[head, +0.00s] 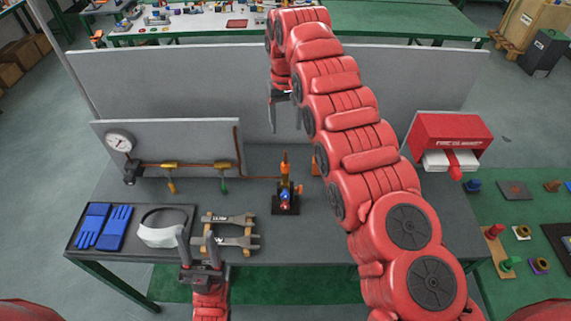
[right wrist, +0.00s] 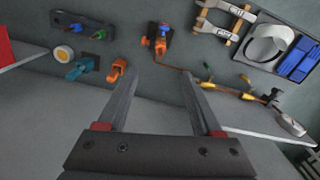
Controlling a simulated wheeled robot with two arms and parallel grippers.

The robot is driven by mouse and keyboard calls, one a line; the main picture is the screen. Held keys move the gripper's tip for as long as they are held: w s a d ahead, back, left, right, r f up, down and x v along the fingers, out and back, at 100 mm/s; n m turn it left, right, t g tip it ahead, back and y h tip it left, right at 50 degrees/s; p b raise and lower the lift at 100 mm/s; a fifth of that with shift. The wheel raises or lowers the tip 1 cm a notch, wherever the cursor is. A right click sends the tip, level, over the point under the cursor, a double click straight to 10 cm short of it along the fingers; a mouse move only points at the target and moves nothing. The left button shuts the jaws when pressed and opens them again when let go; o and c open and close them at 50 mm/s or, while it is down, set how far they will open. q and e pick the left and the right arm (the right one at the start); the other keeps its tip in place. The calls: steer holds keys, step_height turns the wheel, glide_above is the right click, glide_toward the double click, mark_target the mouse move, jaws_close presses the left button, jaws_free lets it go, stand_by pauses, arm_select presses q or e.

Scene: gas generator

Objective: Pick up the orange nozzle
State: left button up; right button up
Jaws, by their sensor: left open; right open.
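An orange piece, which looks like the nozzle, stands on the grey table; it shows in the right wrist view (right wrist: 117,69), left of my right gripper's fingers. In the head view only a sliver of orange (head: 316,163) shows beside my right arm. A black stand (head: 285,208) holds an upright fitting with orange and blue parts, also in the right wrist view (right wrist: 160,40). My right gripper (head: 284,115) is open and empty, raised above the table's back half. My left gripper (head: 196,245) is open and empty near the front edge, by the wrench rack.
A teal piece (right wrist: 80,68) stands beside the orange one. A gauge panel (head: 170,145) with a copper pipe stands at back left. A tray (head: 75,247) holds blue gloves and a white band. A red box (head: 450,130) is at right; a grey partition (head: 180,85) closes the back.

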steer(key=b, duration=0.7)
glide_toward(285, 164)
steer(key=f, duration=0.5)
steer(key=shift+w+d, duration=0.15)
steer(key=shift+w, duration=0.05)
steer(key=shift+f, duration=0.3)
step_height(285, 164, down, 4)
steer(key=shift+r+p, duration=0.1)
steer(key=shift+p, duration=0.4)
steer(key=shift+w+f, duration=0.1)
steer(key=shift+f, duration=0.4)
jaws_close()
